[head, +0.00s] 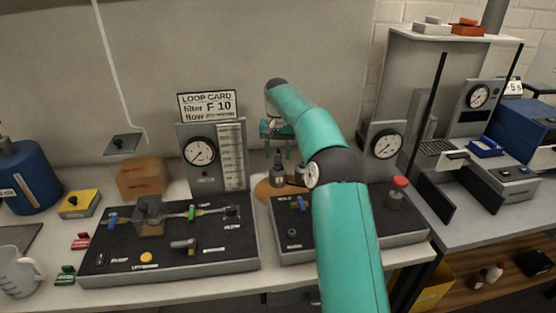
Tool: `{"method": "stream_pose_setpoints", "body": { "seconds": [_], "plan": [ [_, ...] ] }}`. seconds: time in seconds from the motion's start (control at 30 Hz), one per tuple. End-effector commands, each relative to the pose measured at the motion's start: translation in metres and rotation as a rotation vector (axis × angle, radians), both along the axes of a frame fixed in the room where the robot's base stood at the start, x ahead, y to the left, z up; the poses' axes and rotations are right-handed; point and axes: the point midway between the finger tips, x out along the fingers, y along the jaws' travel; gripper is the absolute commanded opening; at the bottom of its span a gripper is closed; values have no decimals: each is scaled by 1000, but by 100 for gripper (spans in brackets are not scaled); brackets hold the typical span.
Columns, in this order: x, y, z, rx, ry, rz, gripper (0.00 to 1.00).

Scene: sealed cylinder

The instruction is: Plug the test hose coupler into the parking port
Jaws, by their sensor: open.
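My gripper (278,152) is at the end of the teal arm, pointing down above small dark bottles (278,174) at the back of the bench. Its jaws are apart, with nothing seen between them. On the left black-topped panel (215,258) lie a grey fitting (184,245) and a thin pale line with a green part (191,213). I cannot tell which piece is the test hose coupler. A small dark socket (292,233) shows on the right panel (292,254); whether it is the parking port is unclear. My arm hides the right panel's middle.
A gauge and flow tube board (216,176) stands behind the left panel, under a loop card (207,105). A second gauge (388,144) and a red-capped part (398,190) are right of my arm. A cardboard box (143,177), yellow box (79,203) and jug (17,272) are left.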

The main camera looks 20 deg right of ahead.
Motion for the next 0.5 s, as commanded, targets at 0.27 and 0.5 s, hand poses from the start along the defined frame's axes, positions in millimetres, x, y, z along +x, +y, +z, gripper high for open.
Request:
{"method": "stream_pose_setpoints", "body": {
  "seconds": [0.27,0.5],
  "plan": [
    [0,0,-24,-1,0,0,49],
    [0,0,-27,0,-1,0,49]
  ]
}}
